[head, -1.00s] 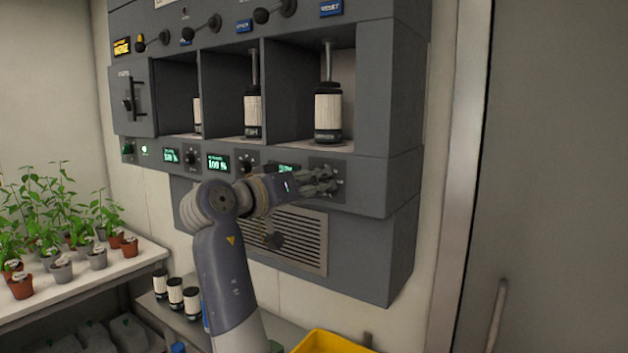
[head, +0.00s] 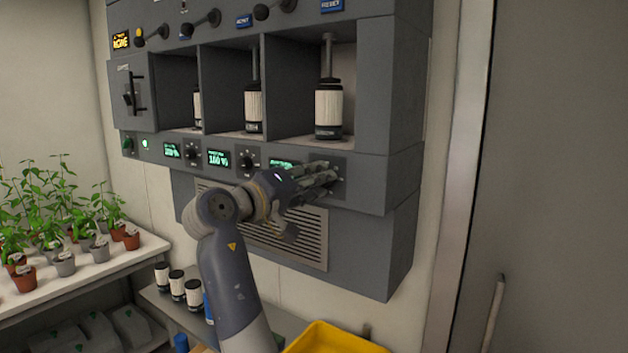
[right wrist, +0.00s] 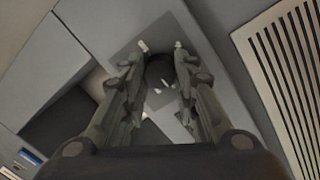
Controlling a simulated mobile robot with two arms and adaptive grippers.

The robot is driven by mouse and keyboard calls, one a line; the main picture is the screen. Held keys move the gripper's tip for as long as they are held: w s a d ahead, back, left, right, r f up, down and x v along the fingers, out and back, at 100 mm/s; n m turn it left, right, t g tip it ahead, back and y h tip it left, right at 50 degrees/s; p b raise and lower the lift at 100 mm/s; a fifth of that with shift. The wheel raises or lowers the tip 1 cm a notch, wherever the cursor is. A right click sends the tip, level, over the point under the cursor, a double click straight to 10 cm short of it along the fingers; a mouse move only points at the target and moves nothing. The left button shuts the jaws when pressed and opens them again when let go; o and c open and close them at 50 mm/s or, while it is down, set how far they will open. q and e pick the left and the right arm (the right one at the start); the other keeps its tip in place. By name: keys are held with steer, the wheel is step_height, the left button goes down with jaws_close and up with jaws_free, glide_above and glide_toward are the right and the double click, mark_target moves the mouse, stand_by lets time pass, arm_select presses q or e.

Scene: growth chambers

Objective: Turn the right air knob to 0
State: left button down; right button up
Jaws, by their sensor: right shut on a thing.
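The right air knob (right wrist: 160,72) is a dark round knob on a grey panel. In the right wrist view it sits between the two fingers of my right gripper (right wrist: 162,50), which is shut on it. In the head view my right gripper (head: 328,175) is at the right end of the control strip, and its fingers hide the knob. The green display (head: 283,163) beside it is partly covered by my gripper, so its value cannot be read. My left gripper is not in view.
The middle knob (head: 247,161) and its display (head: 218,158), reading about 100 %, are left of my gripper. Canisters (head: 328,110) stand in the bays above. A vent grille (head: 300,235) is below. A yellow bin (head: 335,340) stands low in front.

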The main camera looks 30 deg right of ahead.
steer(key=shift+r, duration=0.2)
steer(key=o, duration=0.8)
steer(key=shift+o, duration=1.4)
steer(key=shift+d, duration=0.1)
steer(key=shift+d+f, duration=0.1)
steer(key=shift+f, duration=0.1)
steer(key=v, duration=0.7)
steer(key=shift+a, duration=0.25)
